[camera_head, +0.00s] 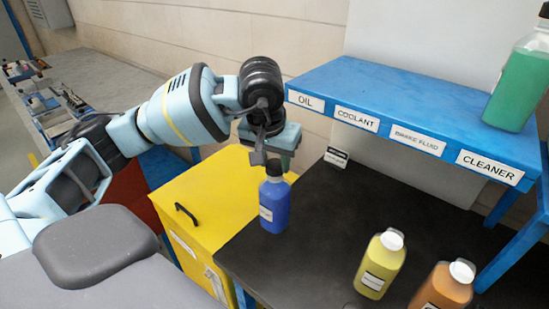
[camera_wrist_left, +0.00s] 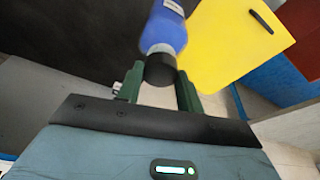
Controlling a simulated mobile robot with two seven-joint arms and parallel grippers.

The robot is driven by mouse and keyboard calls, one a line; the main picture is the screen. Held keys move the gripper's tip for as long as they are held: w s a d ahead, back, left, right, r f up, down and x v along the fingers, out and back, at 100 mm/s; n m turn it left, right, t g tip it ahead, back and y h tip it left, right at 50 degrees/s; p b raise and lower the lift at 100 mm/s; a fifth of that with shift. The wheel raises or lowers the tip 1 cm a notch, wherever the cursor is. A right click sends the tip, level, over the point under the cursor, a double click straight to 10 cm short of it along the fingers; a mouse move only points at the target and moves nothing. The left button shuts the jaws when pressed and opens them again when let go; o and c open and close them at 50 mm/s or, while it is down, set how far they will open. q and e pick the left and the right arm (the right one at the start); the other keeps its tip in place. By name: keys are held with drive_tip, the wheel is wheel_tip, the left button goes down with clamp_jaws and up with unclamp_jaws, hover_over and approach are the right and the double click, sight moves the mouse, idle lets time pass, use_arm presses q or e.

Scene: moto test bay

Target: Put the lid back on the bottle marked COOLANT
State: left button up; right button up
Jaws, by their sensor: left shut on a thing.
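My left gripper (camera_head: 268,158) is shut on the black lid (camera_head: 274,168) at the top of a blue bottle (camera_head: 274,208). In the left wrist view the lid (camera_wrist_left: 160,69) is between the green fingers, with the blue bottle (camera_wrist_left: 165,32) beyond it. The bottle is nearly upright by the left edge of the dark bench; I cannot tell whether its base touches the bench. Its label is too small to read. A COOLANT sign (camera_head: 356,119) is on the blue shelf's front. My right gripper is not in view.
A yellow bottle (camera_head: 380,267) and an orange bottle (camera_head: 442,290), both white-topped, stand on the dark bench (camera_head: 318,230). A green bottle (camera_head: 516,90) stands on the blue shelf (camera_head: 400,92). A yellow cabinet (camera_head: 215,190) adjoins the bench. The bench's middle is clear.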

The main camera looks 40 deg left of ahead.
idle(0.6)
use_arm(q)
drive_tip(key=o, duration=1)
drive_tip(key=o, duration=0.5)
